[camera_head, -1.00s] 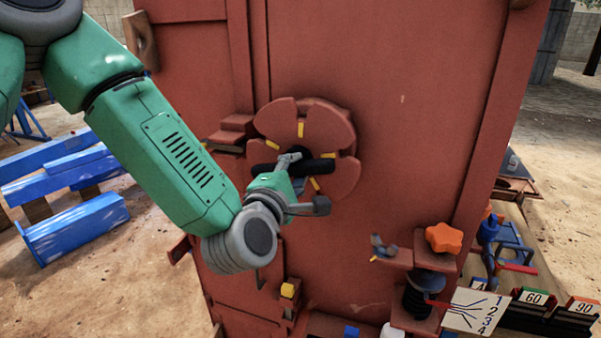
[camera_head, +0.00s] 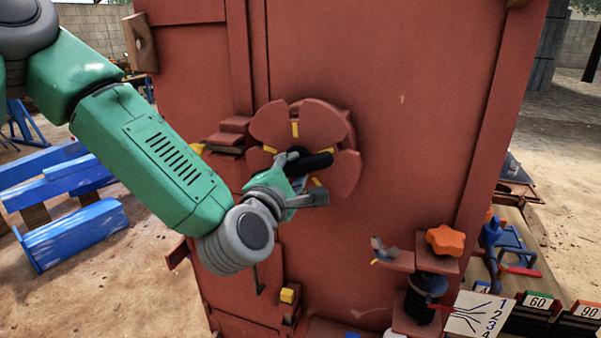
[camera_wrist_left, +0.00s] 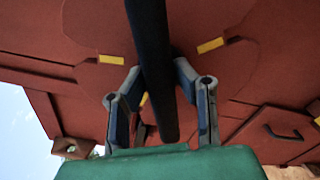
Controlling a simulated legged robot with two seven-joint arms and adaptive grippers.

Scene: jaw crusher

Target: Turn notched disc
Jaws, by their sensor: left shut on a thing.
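The red notched disc (camera_head: 335,130) is mounted on the face of the red machine, with yellow marks around its hub. It also fills much of the left wrist view (camera_wrist_left: 235,75). A black handle bar (camera_head: 318,161) crosses its middle, the right end tilted slightly up. My left gripper (camera_head: 294,165) is shut on this bar at the disc's centre. In the left wrist view the bar (camera_wrist_left: 150,60) runs between my two fingers (camera_wrist_left: 160,92). My forearm and gripper hide the disc's lower left part. My right gripper is not in view.
A stepped red block (camera_head: 229,137) sits left of the disc, with a yellow piece (camera_head: 198,148) beside it. An orange knob (camera_head: 444,239) stands on a bracket at lower right. Number signs (camera_head: 537,301) and blue beams (camera_head: 75,233) lie farther out. The panel right of the disc is clear.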

